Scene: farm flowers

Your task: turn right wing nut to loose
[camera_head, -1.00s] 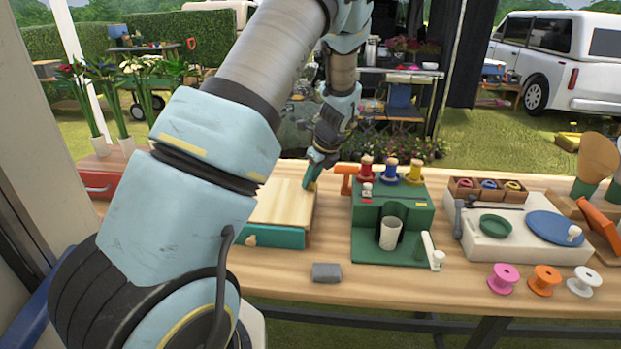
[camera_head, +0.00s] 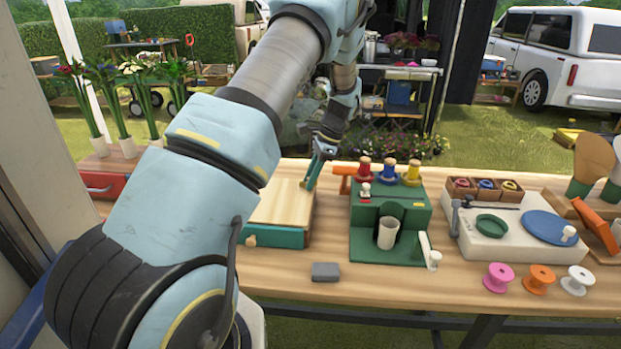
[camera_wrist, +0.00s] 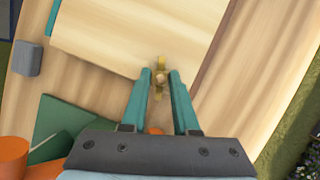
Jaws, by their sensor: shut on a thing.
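The wooden press (camera_head: 280,205) is a pale board over a teal base, on the table left of centre. My gripper (camera_head: 308,187) points down at its right far edge. In the wrist view, the brass right wing nut (camera_wrist: 160,76) sits at the board's edge, between the teal fingertips of my gripper (camera_wrist: 160,82), which is shut on it. Its wings run roughly along the fingers' length in that view. In the head view, my gripper hides this wing nut. A second, tan wing nut (camera_head: 250,240) shows at the press's front left corner.
A grey block (camera_head: 325,271) lies in front. Flowers in vases (camera_head: 128,146) stand at the left.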

